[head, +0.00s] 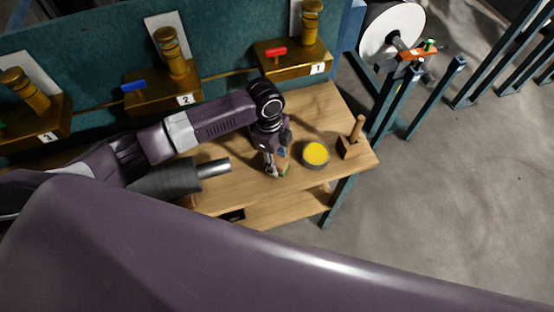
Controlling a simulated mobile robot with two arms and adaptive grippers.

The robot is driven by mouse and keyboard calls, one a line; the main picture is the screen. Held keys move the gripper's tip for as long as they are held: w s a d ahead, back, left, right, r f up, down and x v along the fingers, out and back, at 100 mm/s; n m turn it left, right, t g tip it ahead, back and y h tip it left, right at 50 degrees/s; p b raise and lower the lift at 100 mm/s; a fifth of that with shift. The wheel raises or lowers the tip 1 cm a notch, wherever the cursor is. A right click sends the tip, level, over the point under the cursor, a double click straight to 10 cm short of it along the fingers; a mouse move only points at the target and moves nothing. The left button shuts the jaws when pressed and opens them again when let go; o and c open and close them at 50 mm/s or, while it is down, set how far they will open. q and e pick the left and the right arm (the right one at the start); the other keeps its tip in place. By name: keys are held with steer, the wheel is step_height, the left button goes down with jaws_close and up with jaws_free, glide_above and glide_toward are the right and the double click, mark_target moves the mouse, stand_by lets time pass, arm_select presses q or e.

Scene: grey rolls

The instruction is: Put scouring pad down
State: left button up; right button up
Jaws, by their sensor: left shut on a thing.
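My left gripper (277,167) points down over the right part of the wooden bench top. It is shut on the scouring pad (284,171), of which only a small green and tan part shows beside the fingertips. The rest of the pad is hidden by the fingers. I cannot tell whether the pad touches the bench. My right gripper is not in view.
A round tin with yellow contents (316,154) stands just right of the gripper. A wooden block with an upright handle (352,140) is near the bench's right end. A grey cylinder (170,179) lies to the left. Numbered brass fixtures (293,56) line the back.

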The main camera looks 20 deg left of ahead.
arm_select(q)
steer(key=shift+f, duration=0.1)
steer(key=o, duration=1)
steer(key=r, duration=0.4)
steer(key=a+r+b, duration=0.1)
steer(key=r, duration=0.7)
steer(key=shift+w+a+r+b, duration=0.1)
steer(key=shift+w+a+b, duration=0.1)
steer(key=shift+b, duration=0.1)
